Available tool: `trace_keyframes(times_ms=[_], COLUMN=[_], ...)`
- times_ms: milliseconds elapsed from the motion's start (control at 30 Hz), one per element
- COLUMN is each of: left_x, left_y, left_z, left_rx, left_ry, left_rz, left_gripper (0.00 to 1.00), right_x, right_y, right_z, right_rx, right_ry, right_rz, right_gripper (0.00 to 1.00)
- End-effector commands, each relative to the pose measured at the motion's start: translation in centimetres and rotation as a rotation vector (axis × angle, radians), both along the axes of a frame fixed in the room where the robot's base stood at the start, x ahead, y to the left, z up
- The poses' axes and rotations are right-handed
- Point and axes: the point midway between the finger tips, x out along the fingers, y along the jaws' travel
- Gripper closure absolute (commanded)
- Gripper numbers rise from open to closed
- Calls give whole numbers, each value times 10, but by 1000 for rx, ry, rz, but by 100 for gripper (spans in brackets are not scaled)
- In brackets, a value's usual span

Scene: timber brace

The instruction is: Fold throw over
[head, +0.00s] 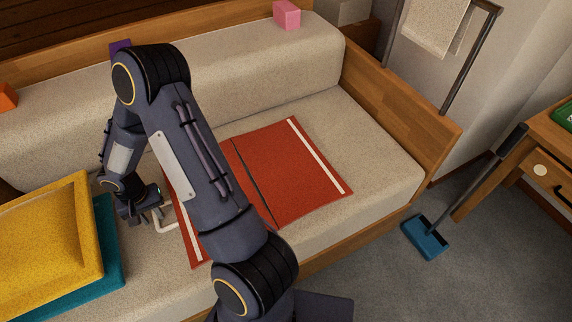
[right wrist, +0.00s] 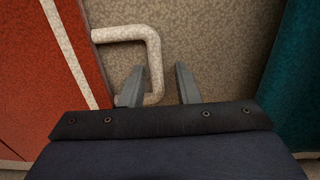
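The red throw (head: 297,180) lies flat on the sofa seat, with a pale stripe near each end and a dark line across its middle. My right arm hides part of its left half. A pale loop handle (head: 163,226) sticks out from its left edge; it also shows in the right wrist view (right wrist: 153,55). My right gripper (head: 145,217) is at this handle, between the throw and the cushions. In the right wrist view its fingers (right wrist: 160,82) are apart, with the handle's outer bar between them near the left finger. My left gripper is out of view.
A yellow cushion (head: 50,235) on a teal cushion (head: 108,245) lies close left of the gripper. Pink (head: 286,14), purple (head: 120,48) and orange (head: 7,97) blocks sit along the backrest. The wooden armrest (head: 400,105) bounds the right; a blue-headed broom (head: 425,238) stands beyond.

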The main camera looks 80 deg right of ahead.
Motion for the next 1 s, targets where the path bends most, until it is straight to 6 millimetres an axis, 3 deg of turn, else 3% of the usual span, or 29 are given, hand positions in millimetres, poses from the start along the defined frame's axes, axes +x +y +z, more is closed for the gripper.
trace_keyframes(times_ms=[1000], left_x=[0], left_y=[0], left_z=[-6], left_rx=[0], left_ry=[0], left_rz=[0], left_gripper=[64], right_x=[0], right_y=[0], right_z=[-6], right_rx=[0], right_ry=[0], right_rz=[0], right_gripper=[71])
